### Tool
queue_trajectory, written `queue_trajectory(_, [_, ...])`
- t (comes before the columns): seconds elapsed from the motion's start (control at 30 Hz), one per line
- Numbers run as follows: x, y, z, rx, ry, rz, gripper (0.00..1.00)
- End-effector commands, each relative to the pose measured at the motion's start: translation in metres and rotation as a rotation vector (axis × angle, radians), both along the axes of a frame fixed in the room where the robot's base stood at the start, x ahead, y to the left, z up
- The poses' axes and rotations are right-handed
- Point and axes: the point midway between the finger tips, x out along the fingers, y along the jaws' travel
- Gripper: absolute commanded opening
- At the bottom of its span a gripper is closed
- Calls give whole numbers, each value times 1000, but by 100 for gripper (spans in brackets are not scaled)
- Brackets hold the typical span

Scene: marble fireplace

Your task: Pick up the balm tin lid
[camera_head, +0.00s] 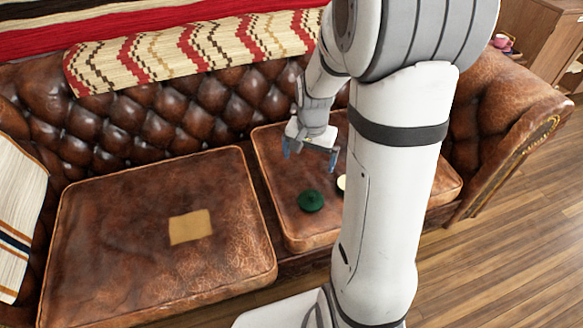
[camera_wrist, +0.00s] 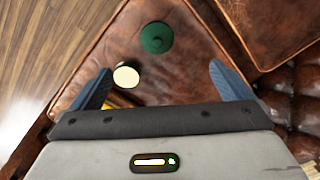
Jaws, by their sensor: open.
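A dark green round piece, which looks like the balm tin lid (camera_head: 311,200), lies on the right brown leather seat cushion. In the wrist view the lid (camera_wrist: 156,38) is beyond the fingertips, near the top. A round piece with a cream top and dark side (camera_wrist: 126,75), seemingly the open tin, lies beside it, apart from it. In the head view the tin (camera_head: 341,183) is mostly hidden behind my arm. My gripper (camera_head: 310,155) is open and empty above the cushion, behind the lid; its blue fingers (camera_wrist: 160,72) are spread apart, touching neither piece.
A yellow thing (camera_wrist: 118,102) is partly hidden behind my gripper in the wrist view. A tan square (camera_head: 190,227) lies on the left cushion. The tufted sofa back (camera_head: 150,125) rises behind, with a zigzag throw (camera_head: 160,55) on it. The right armrest (camera_head: 500,105) bounds the seat.

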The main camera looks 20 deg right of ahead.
Motion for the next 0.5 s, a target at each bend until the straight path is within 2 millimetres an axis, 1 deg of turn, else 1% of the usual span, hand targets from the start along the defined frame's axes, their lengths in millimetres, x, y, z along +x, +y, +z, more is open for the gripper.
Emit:
queue_trajectory(0.03, [8, -8, -50, 6, 20, -55, 100])
queue_trajectory(0.1, [18, -16, -84, 11, 33, -122, 100])
queue_trajectory(0.2, [27, -25, -122, 15, 47, -198, 100])
queue_trajectory(0.3, [31, -31, -144, 18, 55, -245, 100])
queue_trajectory(0.5, [34, -34, -168, 19, 61, -274, 100])
